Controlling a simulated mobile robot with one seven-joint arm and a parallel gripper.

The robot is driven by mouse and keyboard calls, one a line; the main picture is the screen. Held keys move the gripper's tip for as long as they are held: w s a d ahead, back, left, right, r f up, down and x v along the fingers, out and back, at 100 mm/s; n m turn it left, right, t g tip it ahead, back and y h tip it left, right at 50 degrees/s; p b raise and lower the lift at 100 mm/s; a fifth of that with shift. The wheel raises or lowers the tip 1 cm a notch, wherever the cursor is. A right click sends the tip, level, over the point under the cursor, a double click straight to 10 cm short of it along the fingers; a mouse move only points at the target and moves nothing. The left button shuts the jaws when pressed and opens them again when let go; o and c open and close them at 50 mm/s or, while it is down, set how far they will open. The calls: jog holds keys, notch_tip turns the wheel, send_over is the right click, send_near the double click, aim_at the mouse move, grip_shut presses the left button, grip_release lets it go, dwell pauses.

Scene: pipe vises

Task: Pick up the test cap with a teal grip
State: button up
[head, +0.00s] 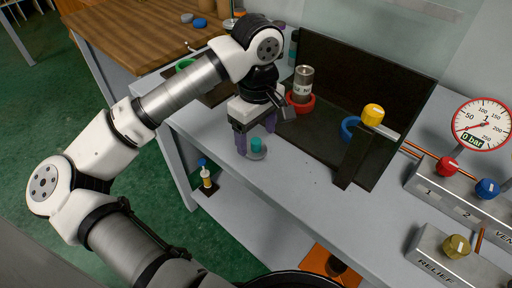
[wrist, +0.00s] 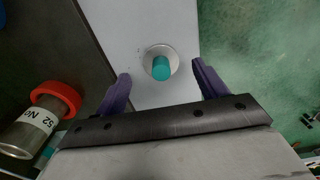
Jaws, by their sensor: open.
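The test cap (head: 257,154) is a pale grey disc with a teal grip (head: 256,144) standing up from its middle. It sits on the light grey bench top near the front edge. In the wrist view the cap's rim (wrist: 147,54) and its teal grip (wrist: 161,68) show between and beyond the fingertips. My gripper (head: 256,142) has purple fingers and is open above the bench, with the cap close by its fingers. In the wrist view the open gripper (wrist: 160,84) has nothing between its fingers. No contact with the cap is visible.
A metal pipe piece (head: 303,82) stands in a red ring (head: 300,103) behind my gripper. A blue ring (head: 350,128) and a yellow-knobbed part (head: 373,114) are to the right by the dark panel (head: 370,75). A gauge (head: 482,124) and valve boxes stand further right.

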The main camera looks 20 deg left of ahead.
aim_at(256, 141)
jog(key=shift+f, duration=1.5)
jog(key=shift+c, duration=0.4)
jog(key=c, duration=1.1)
jog(key=shift+o, duration=0.2)
jog(key=shift+r, duration=0.15)
